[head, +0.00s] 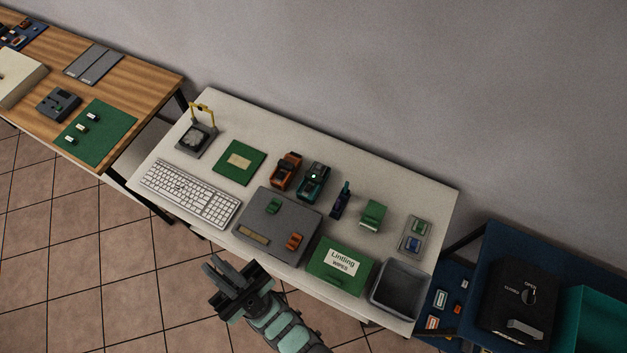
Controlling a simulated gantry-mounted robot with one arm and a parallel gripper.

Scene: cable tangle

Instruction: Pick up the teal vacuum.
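The teal vacuum (314,181) is a small dark-and-teal device on the white table (390,176). It stands just right of a similar orange one (286,170), with a narrow gap between them. My gripper (216,268) is at the lower middle of the view, in front of the table's near edge and well away from the teal vacuum. It points up and left. Nothing shows between its dark fingers, but whether they are parted is unclear at this size.
A grey mat (268,238) with small parts, a keyboard (190,193), a green wipes box (338,283) and a grey bin (399,289) line the near side. A purple-blue bottle (341,200) and a green block (373,214) stand right of the vacuum.

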